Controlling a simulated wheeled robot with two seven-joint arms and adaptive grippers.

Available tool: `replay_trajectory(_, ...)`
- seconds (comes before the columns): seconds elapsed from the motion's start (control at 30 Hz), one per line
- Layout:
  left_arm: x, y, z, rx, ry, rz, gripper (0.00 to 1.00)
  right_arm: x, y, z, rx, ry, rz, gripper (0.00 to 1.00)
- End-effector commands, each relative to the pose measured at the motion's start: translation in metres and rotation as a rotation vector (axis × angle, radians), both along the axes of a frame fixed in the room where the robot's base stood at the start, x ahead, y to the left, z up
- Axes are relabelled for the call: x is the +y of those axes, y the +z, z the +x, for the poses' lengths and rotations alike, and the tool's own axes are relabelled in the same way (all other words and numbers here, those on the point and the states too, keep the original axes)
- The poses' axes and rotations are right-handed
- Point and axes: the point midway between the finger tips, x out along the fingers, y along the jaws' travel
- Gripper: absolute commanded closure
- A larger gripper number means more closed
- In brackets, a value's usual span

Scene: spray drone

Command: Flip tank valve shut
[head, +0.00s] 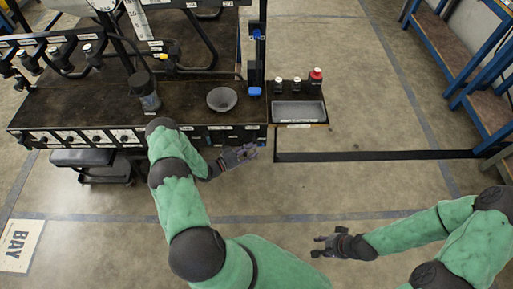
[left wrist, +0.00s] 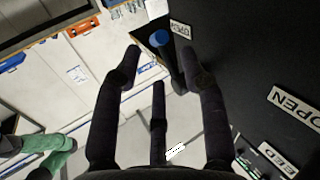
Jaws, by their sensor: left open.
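My left gripper (head: 240,156) is just in front of the dark bench's front edge, near its right end. Its fingers are spread and empty in the left wrist view (left wrist: 160,70). Beyond the fingertips there, a blue-ended dark piece (left wrist: 161,39) stands beside an OPEN label (left wrist: 181,30); it may be the tank valve, but I cannot tell for sure. A blue part (head: 254,91) also shows at the bench's right end in the head view. I cannot tell the valve's position. My right gripper (head: 326,246) hangs over open floor at lower right, its fingers apart and empty.
The bench (head: 185,101) carries a grey funnel (head: 222,99), a dark jar (head: 146,92) and black pipework. Blue-framed shelves (head: 484,85) stand far right.

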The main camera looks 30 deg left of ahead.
Motion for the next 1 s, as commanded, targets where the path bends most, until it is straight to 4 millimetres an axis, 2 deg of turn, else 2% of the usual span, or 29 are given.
replay_trajectory(0.1,-0.008,-0.001,0.014,-0.001,-0.002,0.001,0.58,0.000,-0.006,0.000,0.000,0.000,0.000,0.60)
replay_trajectory(0.23,-0.013,-0.001,0.023,0.000,-0.001,0.001,0.58,0.000,-0.008,0.000,0.000,0.000,0.000,0.60)
replay_trajectory(0.6,-0.014,0.000,0.027,0.001,0.001,0.001,0.58,0.000,-0.008,0.000,0.000,0.000,0.000,0.60)
replay_trajectory(0.73,-0.014,0.000,0.027,0.001,0.001,0.001,0.94,0.000,-0.008,0.000,0.000,0.000,0.000,0.60)
replay_trajectory(0.77,-0.014,0.000,0.027,0.001,0.001,0.001,1.00,0.000,-0.008,0.000,0.000,0.000,0.000,0.60)
replay_trajectory(1.0,-0.012,0.001,0.027,0.002,0.003,0.008,1.00,0.000,-0.007,0.000,0.000,0.000,0.000,0.60)
